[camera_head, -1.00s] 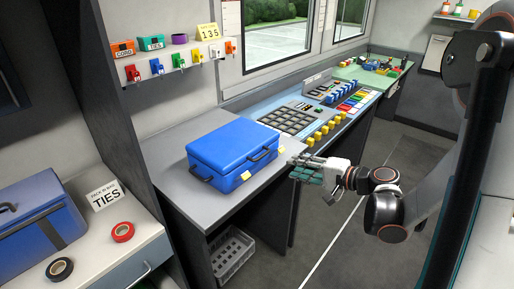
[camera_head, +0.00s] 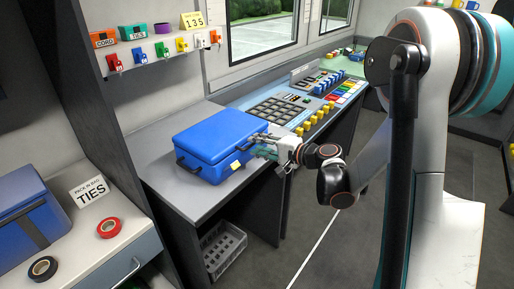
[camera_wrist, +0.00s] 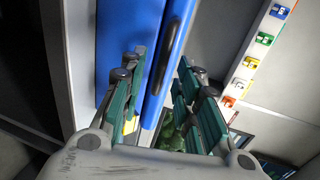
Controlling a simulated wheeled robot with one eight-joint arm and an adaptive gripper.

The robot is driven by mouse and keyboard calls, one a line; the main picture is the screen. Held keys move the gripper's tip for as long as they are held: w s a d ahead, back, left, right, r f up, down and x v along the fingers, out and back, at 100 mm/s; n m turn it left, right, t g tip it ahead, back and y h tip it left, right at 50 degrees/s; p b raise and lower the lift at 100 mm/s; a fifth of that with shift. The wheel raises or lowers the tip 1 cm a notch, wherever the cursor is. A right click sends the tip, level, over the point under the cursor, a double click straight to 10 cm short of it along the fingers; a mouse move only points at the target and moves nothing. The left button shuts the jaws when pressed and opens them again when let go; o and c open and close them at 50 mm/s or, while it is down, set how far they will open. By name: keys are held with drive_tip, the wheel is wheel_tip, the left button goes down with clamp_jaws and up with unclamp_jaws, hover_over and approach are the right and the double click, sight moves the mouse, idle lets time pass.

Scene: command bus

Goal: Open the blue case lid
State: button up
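My gripper (camera_head: 258,143) is at the case's right side, near the side handle and a latch. In the wrist view my gripper (camera_wrist: 162,62) has its green-padded fingers apart. The case's blue edge (camera_wrist: 178,35) and a black handle (camera_wrist: 160,70) show between and beyond them. I cannot tell whether a finger touches the case.
A console (camera_head: 280,108) with several buttons adjoins the desk behind the case. A key shelf (camera_head: 150,48) is on the wall. A crate (camera_head: 225,250) sits below the desk.

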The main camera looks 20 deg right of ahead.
drive_tip(key=shift+w+a+f, duration=0.1)
drive_tip(key=shift+w+a, duration=0.3)
drive_tip(key=shift+w, duration=0.05)
clamp_jaws()
